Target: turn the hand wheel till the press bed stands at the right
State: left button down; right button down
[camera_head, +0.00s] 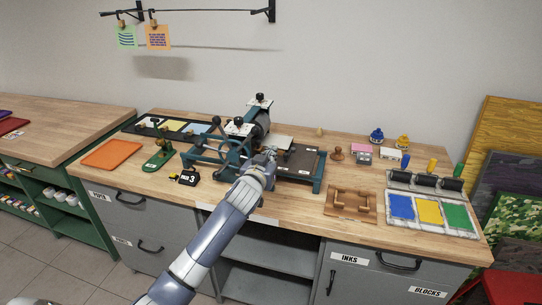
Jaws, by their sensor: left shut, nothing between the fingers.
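The teal printing press stands in the middle of the workbench. Its hand wheel (211,150), a spoked ring, is on the press's near left side. The dark flat press bed (302,157) shows to the right of the roller (262,121), over the teal frame. My left gripper (267,155) is shut and empty, at the front of the press, right of the wheel and apart from its rim. My arm hides part of the press's front. I cannot tell whether the fingers touch the press. My right gripper is out of view.
A green tool (157,160) and a black counter marked 3 (188,177) stand left of the wheel. An orange tray (112,153) lies further left. A wooden handled block (351,203) and an ink tray (430,213) are at right. Bare bench lies in front of the press.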

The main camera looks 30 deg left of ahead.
pick_arm(q)
jog(key=shift+d+f+m+y+b, duration=0.15)
jog(key=shift+f+m+y+b, duration=0.15)
jog(key=shift+f+m+b, duration=0.75)
jog(key=f+m+b, duration=0.1)
jog(key=f+m, duration=0.1)
jog(key=a+f+m+y+b, duration=0.1)
jog(key=f+m, duration=0.1)
jog(key=f, duration=0.1)
jog(key=a+f+m+b, duration=0.1)
jog(key=f+m, duration=0.1)
jog(key=f, duration=0.1)
jog(key=shift+s+a+y+b, duration=0.15)
jog(key=shift+s+y+b, duration=0.05)
jog(key=shift+y+b, duration=0.15)
jog(key=shift+s+a+f+m+b, duration=0.15)
jog(key=shift+a+f+m+b, duration=0.25)
jog(key=shift+a+f+m, duration=0.2)
jog(key=shift+d, duration=0.1)
jog(key=shift+r, duration=0.1)
